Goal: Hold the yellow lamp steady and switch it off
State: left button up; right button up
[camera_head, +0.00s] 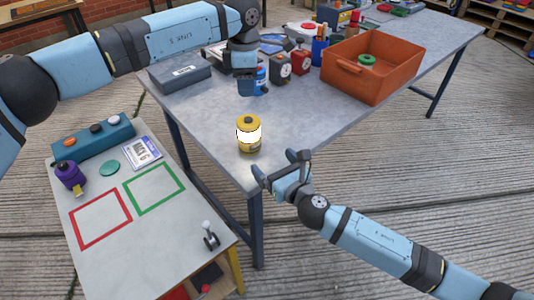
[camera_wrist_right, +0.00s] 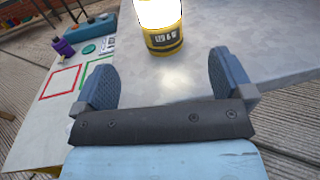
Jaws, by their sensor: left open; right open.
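The yellow lamp (camera_head: 249,146) stands upright near the front corner of the grey table, its white middle band glowing. In the right wrist view the lamp (camera_wrist_right: 164,40) stands beyond my fingertips, its top cut off by the frame edge. My right gripper (camera_head: 280,174) is open and empty at the table's front edge, apart from the lamp; it also shows in the right wrist view (camera_wrist_right: 165,82). My left gripper (camera_head: 253,88) is open above the table, behind the lamp and apart from it. Its fingertips are partly hard to make out. The lamp's switch cannot be made out.
The grey table (camera_head: 205,115) holds a grey box (camera_head: 180,77), a dark gauge (camera_head: 281,68), a red gauge (camera_head: 300,60) and an orange bin (camera_head: 345,82). A lower side table (camera_head: 105,255) stands at left with red and green outlined squares. The table between lamp and bin is clear.

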aim_at(249, 134)
jog(key=x, duration=1.3)
jog(key=shift+w+a, duration=0.1)
jog(key=shift+w, duration=0.05)
pick_arm(q)
jog(key=shift+c, duration=0.4)
pick_arm(e)
jog(key=c, duration=1.2)
pick_arm(q)
grip_shut()
